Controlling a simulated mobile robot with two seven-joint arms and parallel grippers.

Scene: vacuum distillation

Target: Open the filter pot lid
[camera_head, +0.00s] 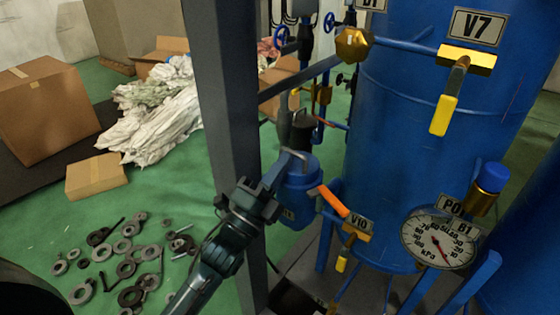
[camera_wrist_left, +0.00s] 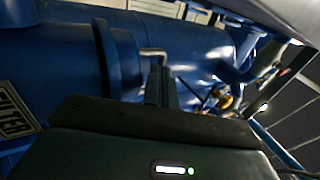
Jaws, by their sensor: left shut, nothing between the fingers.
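The filter pot (camera_head: 298,207) is a small blue vessel beside the large blue tank. Its blue lid (camera_head: 312,167) sits on top and looks closed, with a grey bent handle (camera_head: 296,153). My left gripper (camera_head: 277,174) is shut and empty at the left of the lid, its fingertips close to the handle. In the left wrist view the fingers (camera_wrist_left: 160,85) are together just below the handle (camera_wrist_left: 152,52), beside the lid's rim (camera_wrist_left: 118,60). Part of the FILTER label (camera_wrist_left: 15,112) shows at the left. Whether the fingers touch the handle is unclear. My right gripper is not in view.
A dark steel post (camera_head: 228,100) stands left of the pot. An orange-handled valve (camera_head: 334,202), a V10 valve, a pressure gauge (camera_head: 439,239) and the large tank (camera_head: 400,140) crowd the right. Loose washers and bolts (camera_head: 127,268) lie on the green floor, with boxes behind.

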